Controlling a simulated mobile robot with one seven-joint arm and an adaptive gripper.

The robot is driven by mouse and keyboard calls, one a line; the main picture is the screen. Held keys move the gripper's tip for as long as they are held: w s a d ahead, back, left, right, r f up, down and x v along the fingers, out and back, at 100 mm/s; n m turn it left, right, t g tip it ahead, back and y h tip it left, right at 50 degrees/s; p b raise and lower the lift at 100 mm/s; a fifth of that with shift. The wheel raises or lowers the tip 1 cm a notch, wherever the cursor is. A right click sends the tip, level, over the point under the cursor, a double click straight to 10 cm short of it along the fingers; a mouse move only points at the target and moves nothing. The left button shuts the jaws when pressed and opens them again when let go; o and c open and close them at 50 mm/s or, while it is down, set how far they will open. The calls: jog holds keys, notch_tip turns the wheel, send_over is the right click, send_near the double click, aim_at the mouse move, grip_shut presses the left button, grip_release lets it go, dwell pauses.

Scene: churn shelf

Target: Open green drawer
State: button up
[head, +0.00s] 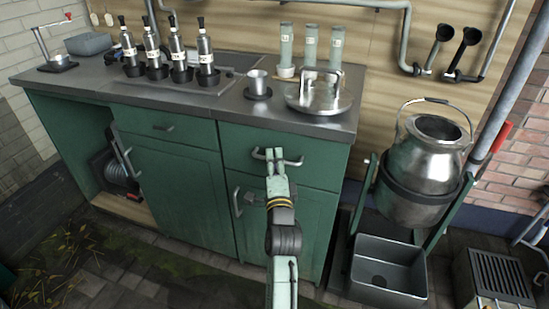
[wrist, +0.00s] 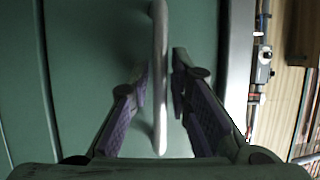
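The right green drawer (head: 308,160) is closed, under the countertop. Its metal bar handle (head: 294,162) runs sideways across its front, with my gripper (head: 275,163) in front of its middle. In the wrist view the handle (wrist: 158,60) stands upright in the picture, between the two fingers of my gripper (wrist: 160,82). The fingers are apart, with a gap to the bar on the left and a narrower one on the right. Contact with the bar is not visible. The left green drawer (head: 150,122) is also closed.
Cabinet doors (head: 180,190) sit below the drawers. The metal countertop (head: 215,100) carries several bottles, a small cup (head: 257,83) and a round lid (head: 318,98). A metal churn (head: 425,160) on a green stand is at the right, with a grey basin (head: 390,262) below.

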jog(key=shift+w, duration=0.15)
jog(key=shift+c, duration=0.3)
grip_shut()
dwell(0.4)
